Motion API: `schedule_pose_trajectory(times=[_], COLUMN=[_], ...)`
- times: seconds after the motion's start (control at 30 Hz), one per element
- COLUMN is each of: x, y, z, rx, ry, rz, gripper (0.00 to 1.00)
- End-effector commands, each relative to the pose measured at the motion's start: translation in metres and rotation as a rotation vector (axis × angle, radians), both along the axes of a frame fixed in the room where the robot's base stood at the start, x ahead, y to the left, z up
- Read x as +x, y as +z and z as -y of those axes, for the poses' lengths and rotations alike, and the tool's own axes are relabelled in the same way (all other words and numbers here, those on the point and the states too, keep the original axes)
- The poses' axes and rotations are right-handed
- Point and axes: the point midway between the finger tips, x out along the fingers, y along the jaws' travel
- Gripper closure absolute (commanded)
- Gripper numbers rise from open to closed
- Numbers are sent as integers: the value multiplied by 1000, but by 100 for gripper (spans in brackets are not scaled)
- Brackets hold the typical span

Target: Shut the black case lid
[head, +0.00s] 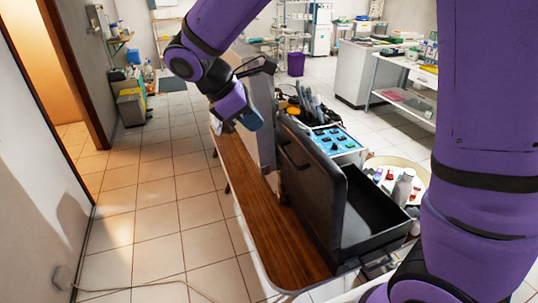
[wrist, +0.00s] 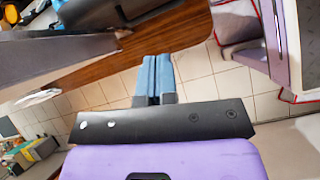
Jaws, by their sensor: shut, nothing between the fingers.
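The black case (head: 375,232) stands open on a wooden table in the head view, its dark tray facing up. Its black lid (head: 315,190) stands upright along the left side, with a handle on its outer face. My gripper (head: 252,122) is to the left of the lid and farther back, raised above the table and apart from the lid. Its blue fingers also show in the wrist view (wrist: 153,78), pressed together with nothing between them. I cannot tell for sure whether the lid shows in the wrist view.
The wooden table (head: 245,180) has a bare strip left of the lid. A grey upright panel (head: 263,115) stands behind the lid. A blue-topped unit (head: 330,138) and a round tray with bottles (head: 418,170) are to the right. The tiled floor (head: 160,215) is clear at left.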

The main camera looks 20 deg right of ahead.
Motion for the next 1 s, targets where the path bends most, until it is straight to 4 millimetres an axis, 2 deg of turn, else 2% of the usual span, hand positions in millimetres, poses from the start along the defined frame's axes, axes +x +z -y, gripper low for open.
schedule_pose_trajectory(times=[0.03, 0.13, 0.37, 0.57, 1.0], x=[6, 15, 22, 22, 20], y=[-9, -22, -35, -50, -110], z=[-10, -24, -36, -22, 32], rx=[-26, -67, -106, -109, -107], ry=[42, 110, 175, 174, 172], rz=[-31, -77, -121, -124, -125], gripper=[100, 100, 100, 100, 100])
